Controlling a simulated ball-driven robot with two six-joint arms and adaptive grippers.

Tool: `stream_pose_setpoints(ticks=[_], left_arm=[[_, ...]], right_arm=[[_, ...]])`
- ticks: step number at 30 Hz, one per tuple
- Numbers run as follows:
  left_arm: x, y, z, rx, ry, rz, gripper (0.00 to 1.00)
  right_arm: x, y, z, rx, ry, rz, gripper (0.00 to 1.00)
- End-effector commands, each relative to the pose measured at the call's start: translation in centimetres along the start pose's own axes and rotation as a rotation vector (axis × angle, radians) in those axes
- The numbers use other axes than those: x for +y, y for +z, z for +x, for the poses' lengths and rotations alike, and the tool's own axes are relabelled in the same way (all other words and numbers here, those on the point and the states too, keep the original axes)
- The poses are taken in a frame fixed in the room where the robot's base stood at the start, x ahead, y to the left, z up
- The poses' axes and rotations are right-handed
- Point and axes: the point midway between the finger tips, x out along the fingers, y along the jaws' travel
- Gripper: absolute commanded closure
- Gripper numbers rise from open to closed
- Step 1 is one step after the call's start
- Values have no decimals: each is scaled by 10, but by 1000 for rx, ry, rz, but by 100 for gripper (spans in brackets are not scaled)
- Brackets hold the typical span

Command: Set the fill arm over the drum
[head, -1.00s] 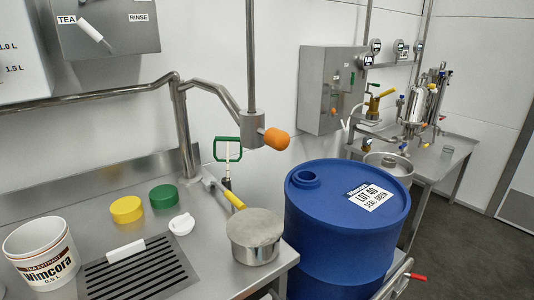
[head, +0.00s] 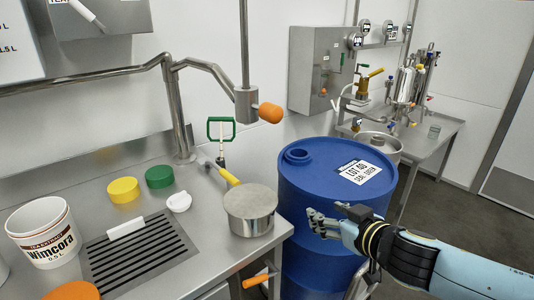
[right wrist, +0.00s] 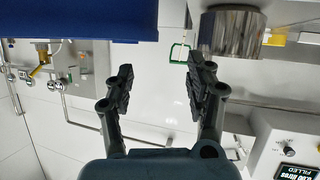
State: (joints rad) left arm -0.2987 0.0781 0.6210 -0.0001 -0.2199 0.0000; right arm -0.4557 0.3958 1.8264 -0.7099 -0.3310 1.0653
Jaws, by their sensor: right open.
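The fill arm (head: 209,70) is a bent steel pipe from a post on the counter. It ends in a steel block (head: 245,103) with an orange knob (head: 270,112), left of the drum's top in the picture and higher. The blue drum (head: 310,200) stands beside the counter, with a round opening (head: 298,155) and a lot label on top. My right gripper (head: 317,222) is open and empty in front of the drum's side. In the right wrist view its fingers (right wrist: 161,85) are apart with nothing between them; the drum (right wrist: 80,18) shows upper left. My left gripper is out of view.
A steel saucepan (head: 251,210) with a yellow handle stands at the counter's edge near the drum. Floor is free at right.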

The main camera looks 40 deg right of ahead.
Motion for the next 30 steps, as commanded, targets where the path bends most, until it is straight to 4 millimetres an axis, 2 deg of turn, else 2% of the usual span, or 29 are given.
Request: stream_pose_setpoints(ticks=[1,3,6,9,12,16,21,26,30], left_arm=[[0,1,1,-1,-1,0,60],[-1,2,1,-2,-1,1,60],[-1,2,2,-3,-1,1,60],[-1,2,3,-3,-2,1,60],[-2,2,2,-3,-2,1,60],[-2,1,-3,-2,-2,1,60],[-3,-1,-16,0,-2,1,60],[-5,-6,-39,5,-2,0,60],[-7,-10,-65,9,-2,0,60]], right_arm=[[-8,-47,-12,93,-34,-17,45],[-22,-104,-34,207,-81,-35,45],[-41,-161,-66,325,-146,-62,45],[-55,-190,-90,388,-194,-87,45],[-61,-201,-101,412,-217,-104,45],[-63,-206,-96,413,-218,-107,45],[-68,-219,-77,419,-218,-99,45],[-75,-231,-54,419,-218,-97,45],[-79,-240,-36,414,-218,-100,45]])
